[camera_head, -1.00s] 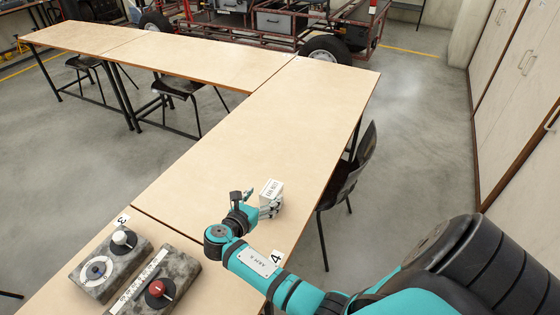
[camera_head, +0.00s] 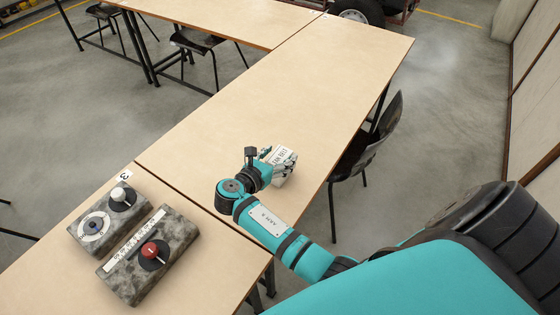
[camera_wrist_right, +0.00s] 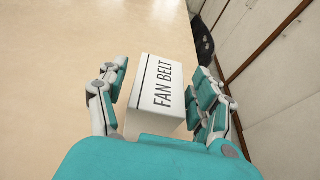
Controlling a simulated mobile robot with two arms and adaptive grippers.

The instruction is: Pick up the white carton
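The white carton (camera_head: 281,154) stands on the light wooden table near its right edge. In the right wrist view the carton (camera_wrist_right: 163,92) shows the black words "FAN BELT" and a black line. My right gripper (camera_head: 278,163) is around the carton, with fingers on both sides. In the right wrist view the right-hand fingers are close against the carton, and a narrow gap shows between the left-hand finger and its side. The gripper looks open. The fingers and wrist hide the lower part of the carton. My left gripper is not in view.
Two stone-like control blocks lie on the near table, one with a white knob (camera_head: 118,195), one with a red knob (camera_head: 150,250). A black chair (camera_head: 370,150) stands against the table's right side. The table (camera_head: 310,80) beyond the carton is clear.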

